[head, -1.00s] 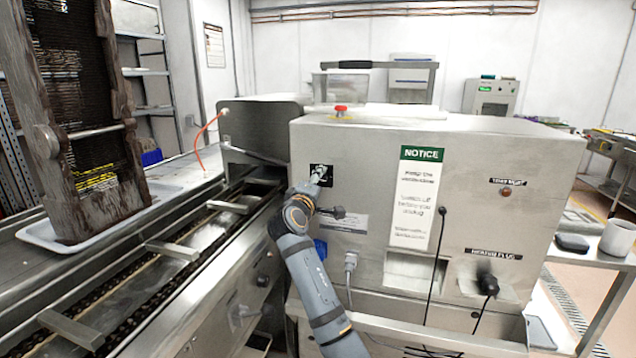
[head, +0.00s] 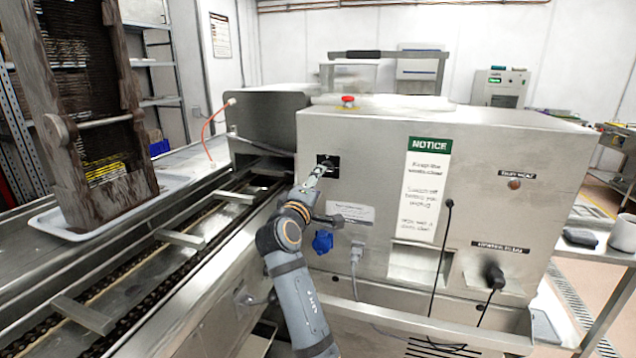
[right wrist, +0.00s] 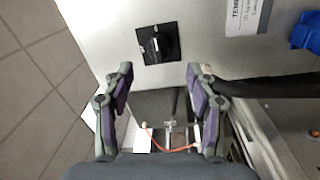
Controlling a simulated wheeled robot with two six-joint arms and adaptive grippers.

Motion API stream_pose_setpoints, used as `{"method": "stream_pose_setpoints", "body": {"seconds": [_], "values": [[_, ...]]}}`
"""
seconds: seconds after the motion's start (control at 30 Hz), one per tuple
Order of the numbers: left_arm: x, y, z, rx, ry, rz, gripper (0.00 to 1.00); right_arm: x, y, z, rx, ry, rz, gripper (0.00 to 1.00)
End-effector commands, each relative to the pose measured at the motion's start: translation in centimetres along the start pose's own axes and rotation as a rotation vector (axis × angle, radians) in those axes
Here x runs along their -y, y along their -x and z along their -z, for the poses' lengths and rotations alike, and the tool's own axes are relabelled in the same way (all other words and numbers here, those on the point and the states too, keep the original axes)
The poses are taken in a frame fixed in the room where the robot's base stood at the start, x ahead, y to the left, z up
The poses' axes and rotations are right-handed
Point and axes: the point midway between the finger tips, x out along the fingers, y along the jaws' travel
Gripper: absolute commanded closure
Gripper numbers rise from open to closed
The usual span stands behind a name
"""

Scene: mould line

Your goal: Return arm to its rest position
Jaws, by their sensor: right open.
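My right gripper (head: 314,175) is at the front of the steel machine (head: 390,160), just below and left of a black square rotary switch (head: 328,163). In the right wrist view the jaws (right wrist: 160,74) are apart with nothing between them. The switch (right wrist: 156,45) lies ahead of the fingertips there, clear of both fingers. My right arm (head: 290,270) reaches up from the bottom of the head view. My left gripper does not show.
A conveyor (head: 150,275) runs along the left, close to my arm. A white tray (head: 60,222) there carries a tall dark mould (head: 105,190). A blue plug (head: 322,241), a grey plug (head: 356,250) and hanging black cables (head: 440,260) are on the machine front. A side table (head: 590,256) stands right.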

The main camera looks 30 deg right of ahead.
Motion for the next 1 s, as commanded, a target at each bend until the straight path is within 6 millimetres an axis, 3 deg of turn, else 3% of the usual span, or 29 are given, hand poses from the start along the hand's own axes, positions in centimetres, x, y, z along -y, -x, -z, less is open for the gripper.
{"method": "stream_pose_setpoints", "body": {"seconds": [0.33, 0.4, 0.47, 0.57, 0.7, 0.8, 1.0], "values": [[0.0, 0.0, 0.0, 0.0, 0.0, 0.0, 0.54, 0.1, 0.0, 0.0, 0.0, -0.001, 0.002, 0.43], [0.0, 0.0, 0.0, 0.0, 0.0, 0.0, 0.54, 1.3, 0.1, -0.5, -0.001, -0.013, 0.026, 0.43], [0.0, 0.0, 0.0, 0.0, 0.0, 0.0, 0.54, 3.6, 0.5, -1.4, -0.002, -0.042, 0.078, 0.43], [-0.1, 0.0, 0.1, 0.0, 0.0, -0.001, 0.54, 9.9, 2.3, -4.4, 0.005, -0.129, 0.233, 0.43], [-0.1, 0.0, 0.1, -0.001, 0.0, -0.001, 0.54, 19.8, 7.8, -9.8, 0.053, -0.282, 0.529, 0.43], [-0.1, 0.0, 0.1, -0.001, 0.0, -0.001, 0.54, 24.7, 12.6, -13.3, 0.112, -0.367, 0.722, 0.43], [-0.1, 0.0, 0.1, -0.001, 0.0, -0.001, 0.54, 29.7, 20.8, -18.2, 0.232, -0.453, 0.999, 0.43]]}}
